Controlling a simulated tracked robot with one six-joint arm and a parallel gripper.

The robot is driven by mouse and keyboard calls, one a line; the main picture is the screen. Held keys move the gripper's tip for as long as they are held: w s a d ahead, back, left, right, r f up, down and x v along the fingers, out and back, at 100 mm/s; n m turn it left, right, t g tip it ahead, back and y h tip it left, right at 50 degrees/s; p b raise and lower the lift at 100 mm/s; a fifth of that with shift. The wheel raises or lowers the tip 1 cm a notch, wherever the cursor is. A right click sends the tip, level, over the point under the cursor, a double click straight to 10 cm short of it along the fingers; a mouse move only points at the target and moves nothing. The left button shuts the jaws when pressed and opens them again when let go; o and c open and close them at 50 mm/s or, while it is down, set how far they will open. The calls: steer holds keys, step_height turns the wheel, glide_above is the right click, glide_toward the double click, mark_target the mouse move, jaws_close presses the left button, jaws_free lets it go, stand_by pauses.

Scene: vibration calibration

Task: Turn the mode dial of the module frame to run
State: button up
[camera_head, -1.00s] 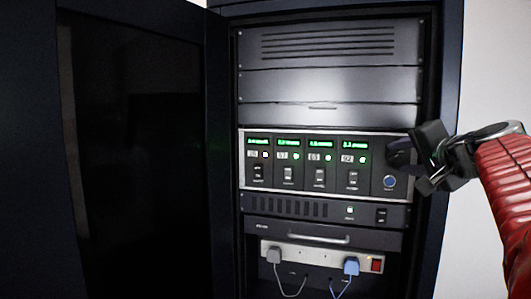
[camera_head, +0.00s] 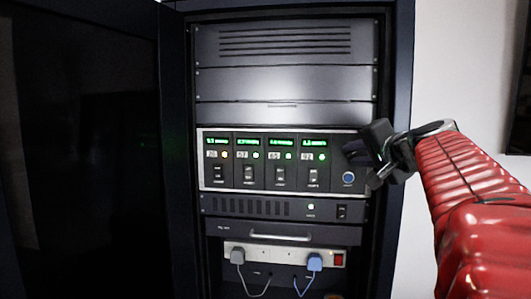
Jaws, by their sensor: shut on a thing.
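The module frame (camera_head: 202,163) is a silver-edged panel in the middle of the rack. It has several modules with green displays, small lights and dark switches. A round blue button (camera_head: 348,177) sits at its lower right. My gripper (camera_head: 358,153) is at the frame's upper right, with its fingers at the spot above the blue button. It is shut on the mode dial, which is mostly hidden behind the fingers. The dial's pointing direction and its labels cannot be read. My red arm reaches in from the right.
The dark rack door (camera_head: 80,150) stands open at the left. Below the frame are a vented unit (camera_head: 262,207) and a power strip (camera_head: 275,254) with a grey plug (camera_head: 238,256) and a blue plug (camera_head: 314,262). A white wall (camera_head: 455,60) lies right of the rack.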

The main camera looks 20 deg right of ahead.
steer(key=shift+f, duration=0.1)
jaws_close()
steer(key=shift+n, duration=0.3)
steer(key=n+g+h, duration=0.1)
steer(key=n+g, duration=0.1)
steer(key=n, duration=0.1)
steer(key=shift+w+a+n, duration=0.1)
steer(key=shift+a+n, duration=0.05)
steer(key=shift+n, duration=0.25)
steer(key=n+g+h, duration=0.1)
steer(key=n, duration=0.1)
steer(key=n+g+h, duration=0.1)
steer(key=shift+w+a+n, duration=0.1)
steer(key=shift+a+n, duration=0.1)
steer(key=shift+n, duration=0.2)
steer(key=shift+h, duration=0.3)
steer(key=shift+o, duration=2.1)
jaws_free()
steer(key=o, duration=0.4)
steer(key=shift+r, duration=0.25)
